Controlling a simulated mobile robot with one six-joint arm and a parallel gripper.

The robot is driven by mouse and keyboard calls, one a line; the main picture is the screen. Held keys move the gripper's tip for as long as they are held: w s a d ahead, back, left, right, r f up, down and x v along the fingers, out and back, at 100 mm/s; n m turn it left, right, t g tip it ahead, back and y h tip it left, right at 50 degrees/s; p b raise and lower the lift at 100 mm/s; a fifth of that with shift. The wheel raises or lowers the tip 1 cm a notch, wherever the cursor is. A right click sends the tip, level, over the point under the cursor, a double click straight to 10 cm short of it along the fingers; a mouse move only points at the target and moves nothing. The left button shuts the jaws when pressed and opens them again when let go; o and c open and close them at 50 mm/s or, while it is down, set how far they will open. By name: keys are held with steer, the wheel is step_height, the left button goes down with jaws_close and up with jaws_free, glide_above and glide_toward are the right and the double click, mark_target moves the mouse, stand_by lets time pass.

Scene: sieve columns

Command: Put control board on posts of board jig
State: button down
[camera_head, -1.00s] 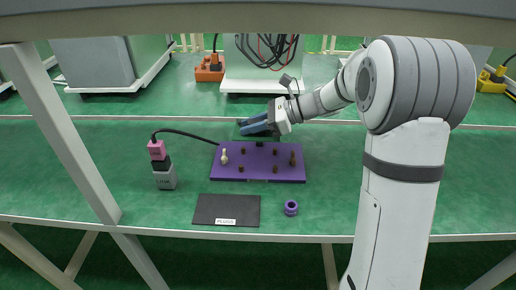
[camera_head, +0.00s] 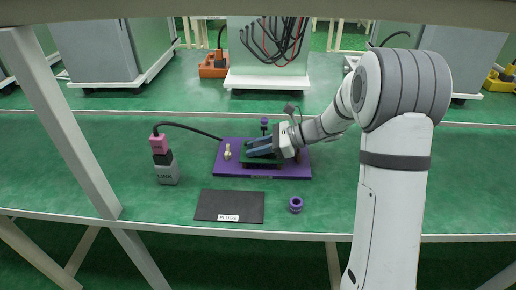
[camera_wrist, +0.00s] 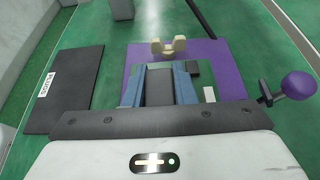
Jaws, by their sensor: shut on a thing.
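The purple board jig (camera_head: 233,170) lies on the green bench; it also shows in the wrist view (camera_wrist: 232,58). A cream catch (camera_head: 228,153) stands at its left end and a purple knob (camera_head: 265,121) at its far edge. My gripper (camera_head: 250,149) has its blue fingers over the jig, shut on the dark green control board (camera_head: 274,131). The board shows around the fingers in the wrist view (camera_wrist: 209,94) and lies over the middle of the jig. Most posts are hidden under board and gripper, so I cannot tell whether the board touches them.
Bench at far left is clear.

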steer(key=shift+f, duration=0.15)
steer(key=c, duration=1.2)
jaws_free()
